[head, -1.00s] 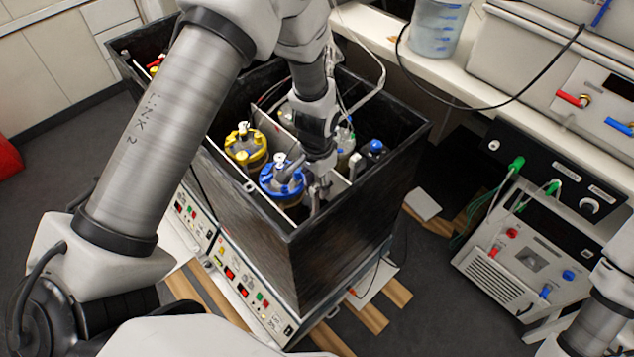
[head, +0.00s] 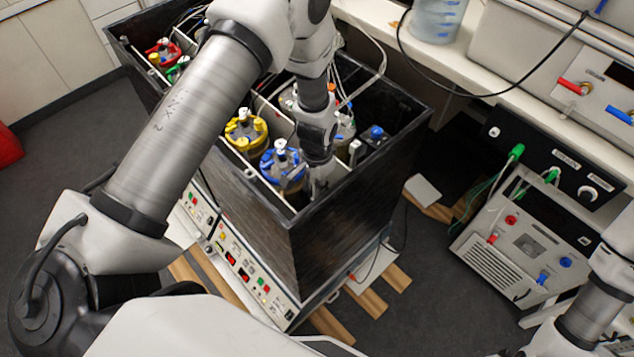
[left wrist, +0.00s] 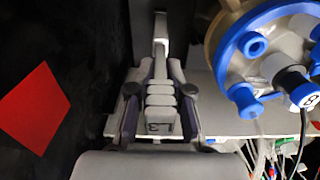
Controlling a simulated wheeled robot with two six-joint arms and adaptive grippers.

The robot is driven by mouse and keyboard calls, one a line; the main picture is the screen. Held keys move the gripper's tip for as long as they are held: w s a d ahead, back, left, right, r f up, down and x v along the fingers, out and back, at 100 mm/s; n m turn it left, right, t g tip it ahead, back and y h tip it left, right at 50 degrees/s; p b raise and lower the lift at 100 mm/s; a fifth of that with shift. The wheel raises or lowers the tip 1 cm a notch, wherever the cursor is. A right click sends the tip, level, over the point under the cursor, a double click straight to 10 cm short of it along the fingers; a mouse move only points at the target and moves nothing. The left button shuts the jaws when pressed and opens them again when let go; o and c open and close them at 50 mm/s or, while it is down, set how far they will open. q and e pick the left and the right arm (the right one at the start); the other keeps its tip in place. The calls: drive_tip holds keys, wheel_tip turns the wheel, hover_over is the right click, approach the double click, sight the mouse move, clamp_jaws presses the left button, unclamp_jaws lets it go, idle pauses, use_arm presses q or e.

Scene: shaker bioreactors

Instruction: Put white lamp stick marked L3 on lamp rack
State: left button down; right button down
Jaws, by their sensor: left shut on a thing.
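My left gripper (head: 312,188) reaches down into the front right part of the black box (head: 245,200). In the left wrist view the gripper (left wrist: 158,100) is shut on the white lamp stick marked L3 (left wrist: 160,118), and the label faces the camera. The stick's narrow end points to the top of that view. A pale flat plate (left wrist: 212,92), which looks like the lamp rack, lies behind the stick; I cannot tell whether they touch. In the head view the arm hides the stick. My right gripper is out of view.
A blue-capped vessel (head: 283,168) stands close beside the gripper, also in the left wrist view (left wrist: 240,45). A yellow-capped vessel (head: 245,132) and red-capped one (head: 163,52) stand farther left. Cables hang over the box. A red patch (left wrist: 35,108) marks the dark wall.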

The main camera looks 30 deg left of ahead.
use_arm(q)
drive_tip(key=shift+r+p, duration=0.5)
drive_tip(key=shift+r, duration=0.15)
drive_tip(key=shift+r+p, duration=0.55)
drive_tip(key=shift+r, duration=0.05)
drive_tip(key=shift+r+p, duration=0.5)
drive_tip(key=shift+r, duration=0.2)
drive_tip(key=shift+r+p, duration=0.45)
drive_tip(key=shift+p, duration=0.05)
